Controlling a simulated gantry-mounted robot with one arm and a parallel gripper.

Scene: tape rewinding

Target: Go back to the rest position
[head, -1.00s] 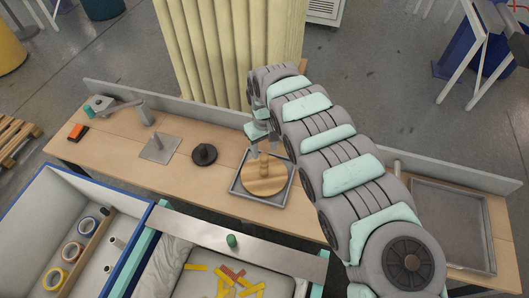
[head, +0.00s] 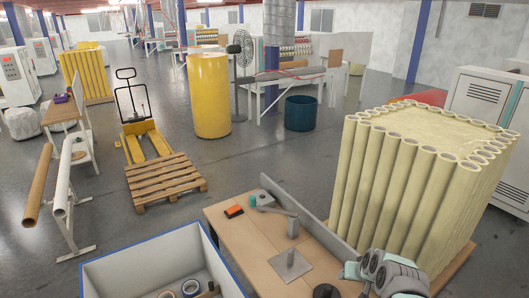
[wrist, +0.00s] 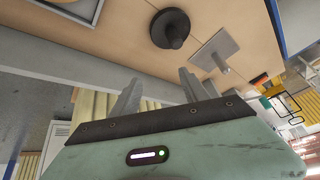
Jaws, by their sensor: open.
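My gripper (wrist: 159,78) is open, with its two grey fingers apart and nothing between them in the wrist view. It is over the wooden bench, with the bench surface beyond the fingertips. In the head view, part of my arm shows at the lower right, in front of the cream tubes; the fingers are not clear there. A black round piece with a knob (wrist: 170,28) stands on the bench, apart from the fingers. It is partly cut off at the bottom of the head view (head: 325,291). The wooden disc is not in view.
The wooden bench (head: 237,234) bears a metal plate with a post (head: 290,264) and an orange-black item (head: 233,211). Upright cream tubes (head: 420,175) stand close behind the bench and arm. A blue-rimmed bin (head: 165,262) is at the front left.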

